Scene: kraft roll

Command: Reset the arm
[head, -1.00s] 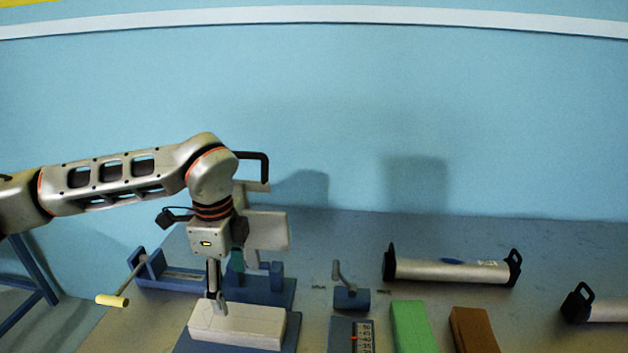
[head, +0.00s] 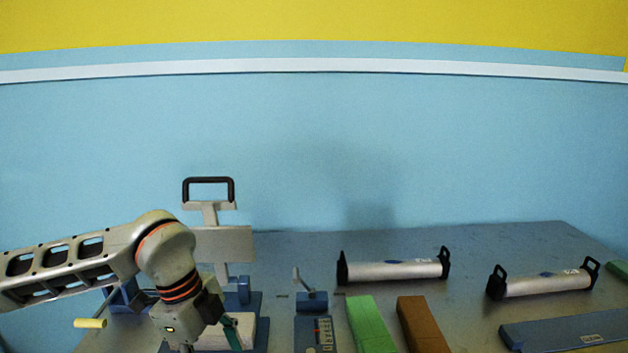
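My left arm comes in from the left, and its gripper (head: 183,346) hangs down at the bottom edge of the head view. Its fingertips are cut off or hidden, so I cannot tell whether it is open or shut. The wrist covers part of a blue press-like fixture with a pale plate and black handle (head: 209,188). A white block (head: 246,332) lies just right of the gripper, partly hidden behind it and a dark green piece. My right gripper is not in view.
Two silver rolls with black end brackets (head: 392,271) (head: 545,283) lie toward the back of the grey table (head: 480,240). A green block (head: 370,325), a brown block (head: 421,325), a blue device with a dial panel (head: 315,334) and a blue bar (head: 565,331) lie nearer. A yellow-handled crank (head: 90,323) is at left.

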